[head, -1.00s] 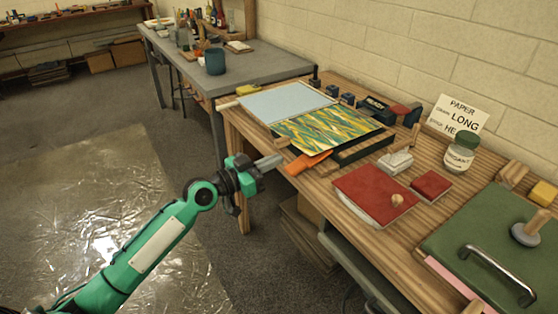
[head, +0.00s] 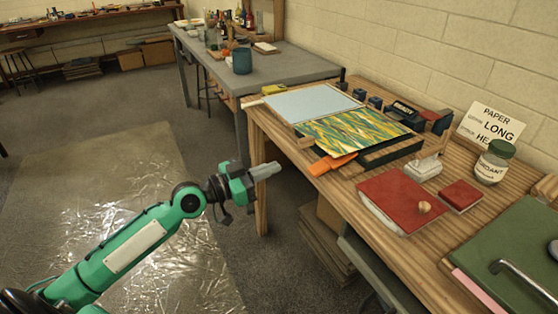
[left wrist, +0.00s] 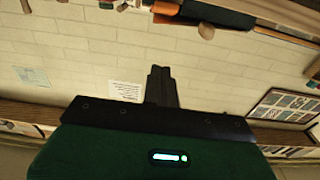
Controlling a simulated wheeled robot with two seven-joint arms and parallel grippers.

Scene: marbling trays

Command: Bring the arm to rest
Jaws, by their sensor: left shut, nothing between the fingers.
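My left gripper (head: 264,172) is in the head view, at the end of my green arm, which comes in from the lower left. It is shut and empty, held in the air over the floor just left of the wooden workbench (head: 262,123), apart from it. In the left wrist view the shut dark fingers (left wrist: 160,87) point toward a pale block wall, with nothing between them. My right gripper is not in view.
On the bench are a marbled sheet (head: 350,130) in a tray, a pale blue tray (head: 311,101), an orange tool (head: 332,162), red pads (head: 397,198) and a jar (head: 492,165). A grey table (head: 280,68) stands behind. A shiny floor sheet (head: 115,190) lies left, clear of objects.

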